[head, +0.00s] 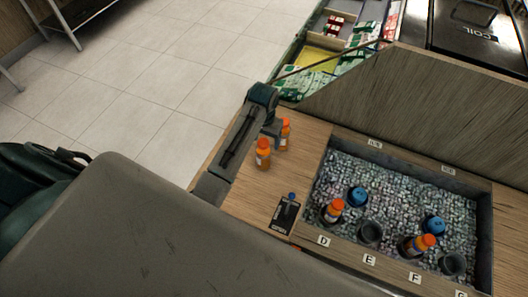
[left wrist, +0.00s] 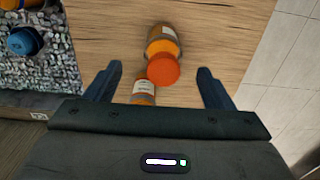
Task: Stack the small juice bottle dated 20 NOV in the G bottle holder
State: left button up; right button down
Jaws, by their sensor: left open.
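Two orange juice bottles with orange caps stand upright on the wooden counter: a nearer one (head: 263,155) and a farther one (head: 285,136) beside my gripper. In the left wrist view, one bottle (left wrist: 163,42) shows its cap and shoulder, and the other (left wrist: 144,88) lies between the fingers' lines, partly hidden. My left gripper (left wrist: 157,78) is open, above and around these bottles, gripping neither; in the head view it is at the arm's end (head: 272,128). The dates are too small to read. The G holder (head: 453,264) is a dark, empty-looking cup at the ice well's lower right. My right gripper is not in view.
The ice well (head: 400,180) has raised edges. Orange-capped bottles stand in holders D (head: 333,210) and F (head: 418,245); holder E (head: 370,232) looks empty. Blue caps (head: 357,196) (head: 433,226) show in the ice. A black device (head: 286,215) lies on the counter.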

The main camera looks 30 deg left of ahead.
aim_at(263, 142)
pick_arm(q)
jog(key=shift+f, duration=0.6)
jog(key=f, duration=0.1)
jog(key=f+p, duration=0.1)
jog(key=w+f+p, duration=0.1)
jog(key=f, duration=0.1)
jog(key=shift+a, duration=0.3)
jog(key=shift+s+f+p, duration=0.1)
jog(key=shift+f+p, duration=0.25)
jog(key=shift+f, duration=0.2)
jog(key=shift+c, duration=1.1)
grip_shut()
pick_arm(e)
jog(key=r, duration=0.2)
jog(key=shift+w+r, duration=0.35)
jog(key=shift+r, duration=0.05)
